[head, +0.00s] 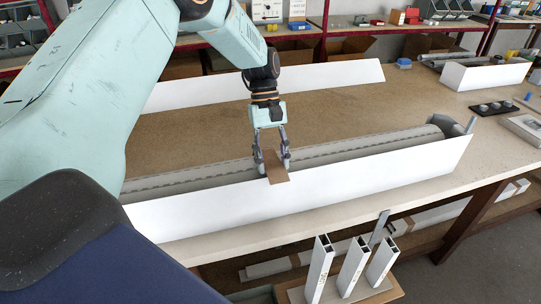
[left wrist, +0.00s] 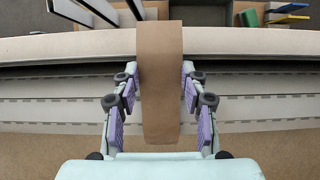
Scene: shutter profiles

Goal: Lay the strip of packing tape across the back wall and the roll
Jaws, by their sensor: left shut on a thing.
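My left gripper (head: 271,162) points down over the long white shutter box, shut on a brown strip of packing tape (head: 276,168). The strip reaches over the white wall (head: 370,185) nearest me and hangs slightly tilted at its face. The grey slatted roll (head: 345,148) lies lengthwise behind this wall. In the left wrist view the strip (left wrist: 162,85) runs lengthwise between the two fingers, across the roll (left wrist: 50,86) and past the wall's edge. I cannot tell whether the strip touches the roll or the wall. My right gripper is not in view.
A long white panel (head: 330,77) lies behind on the brown bench (head: 400,104). Another white profile (head: 487,74) stands at the back right, near a dark tray with knobs (head: 492,108). White tubes (head: 353,266) stand upright in front, below the bench edge. Shelves line the back.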

